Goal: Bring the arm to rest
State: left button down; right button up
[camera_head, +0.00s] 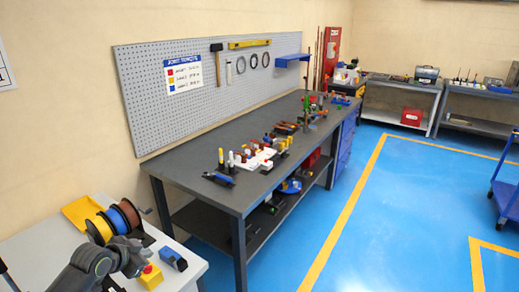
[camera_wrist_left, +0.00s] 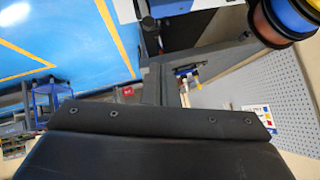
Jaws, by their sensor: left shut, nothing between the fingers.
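My left arm, dark grey, comes in at the bottom left of the head view. Its left gripper (camera_head: 134,262) is low over the white table, beside the spools, shut and empty. In the left wrist view a dark plate with several screws, part of my own gripper (camera_wrist_left: 155,122), fills the lower half. The fingertips are hard to make out in both views. My right gripper is in neither view.
The white table (camera_head: 48,244) holds brown, blue and yellow spools (camera_head: 122,217), a yellow box with a red button (camera_head: 151,276) and a blue-black block (camera_head: 173,258). A grey workbench (camera_head: 190,165) with several parts stands beyond. Blue floor (camera_head: 370,230) lies open to the right.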

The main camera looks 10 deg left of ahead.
pick_arm(q)
jog(key=s+d+f+n+g, duration=0.1)
jog(key=s+d+f, duration=0.3)
jog(key=s, duration=0.3)
jog(key=s+d+f+n+g, duration=0.1)
jog(key=s+d+f+g, duration=0.1)
jog(key=s+d+f, duration=0.4)
jog(key=s+d+r+n+g+y, duration=0.1)
jog(key=s+r+n, duration=0.1)
jog(key=s, duration=0.7)
jog(key=s+d+r+n+g+y, duration=0.2)
jog(key=s+n, duration=0.1)
jog(key=s, duration=0.7)
notch_tip(320, 180, down, 28)
jog(key=a+g+b, duration=0.1)
jog(key=a+b, duration=0.1)
jog(key=s+d+f+g+h+b, duration=0.1)
jog(key=s+f+b, duration=0.1)
jog(key=s+f, duration=1.3)
notch_tip(320, 180, down, 2)
jog(key=shift+d+f, duration=0.1)
jog(key=shift+d, duration=0.15)
